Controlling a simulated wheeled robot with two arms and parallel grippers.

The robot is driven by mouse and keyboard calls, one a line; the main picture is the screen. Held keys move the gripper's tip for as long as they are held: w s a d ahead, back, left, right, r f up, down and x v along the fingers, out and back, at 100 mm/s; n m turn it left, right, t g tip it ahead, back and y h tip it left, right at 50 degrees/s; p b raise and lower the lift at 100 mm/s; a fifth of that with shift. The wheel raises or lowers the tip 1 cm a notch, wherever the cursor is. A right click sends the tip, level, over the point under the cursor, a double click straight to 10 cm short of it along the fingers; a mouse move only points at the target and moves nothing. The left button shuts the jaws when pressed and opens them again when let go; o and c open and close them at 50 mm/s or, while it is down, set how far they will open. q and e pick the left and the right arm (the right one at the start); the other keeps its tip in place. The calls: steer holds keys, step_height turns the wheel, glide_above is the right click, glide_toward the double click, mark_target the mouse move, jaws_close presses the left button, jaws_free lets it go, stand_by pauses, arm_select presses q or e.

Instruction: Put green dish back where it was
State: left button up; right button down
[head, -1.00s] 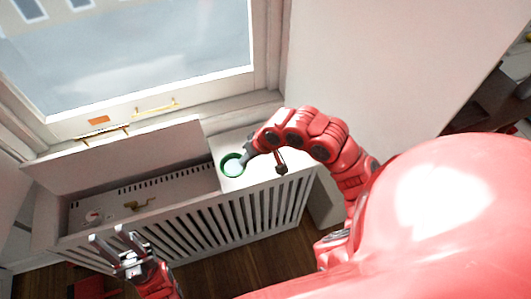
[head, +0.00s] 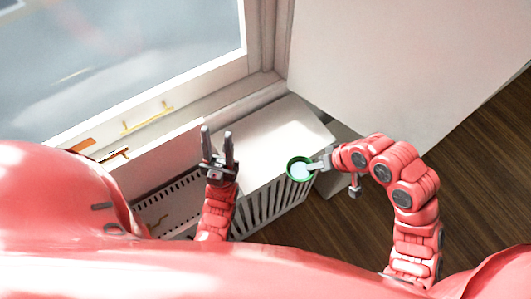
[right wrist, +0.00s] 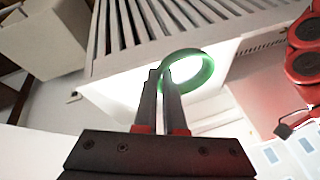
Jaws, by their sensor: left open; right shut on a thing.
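The green dish (head: 290,169) is round, with a green rim and a pale inside. My right gripper (head: 318,165) is shut on its rim, from the right in the head view. The dish appears over the front right edge of the white radiator cover (head: 290,125); its height above it is hard to tell. In the right wrist view, the dish's green ring (right wrist: 207,78) sits at the fingertips of the right gripper (right wrist: 168,85). My left gripper (head: 217,145) is open and empty, with its fingers pointing up the picture, over the cover near its raised lid.
The cover's top right part is bare.

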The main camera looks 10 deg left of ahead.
steer(key=s+a+f+n+g+y, duration=0.1)
steer(key=s+a+f+n, duration=0.15)
steer(key=s+a, duration=0.4)
steer(key=shift+n+g, duration=0.3)
steer(key=shift+n, duration=0.25)
steer(key=w+a, duration=0.2)
steer(key=w, duration=0.2)
steer(key=w+a+b, duration=0.1)
steer(key=w+a, duration=0.1)
steer(key=w, duration=0.2)
steer(key=w+a, duration=0.2)
steer(key=w, duration=0.3)
steer(key=shift+a+f+b, duration=0.2)
steer(key=shift+a+b, duration=0.05)
steer(key=shift+b, duration=0.15)
steer(key=shift+w+a, duration=0.1)
steer(key=shift+w, duration=0.2)
steer(key=shift+w+a+f, duration=0.1)
steer(key=shift+w, duration=0.05)
step_height(320, 180, down, 3)
steer(key=shift+r+p, duration=0.1)
steer(key=shift+p, duration=0.55)
steer(key=shift+f, duration=0.35)
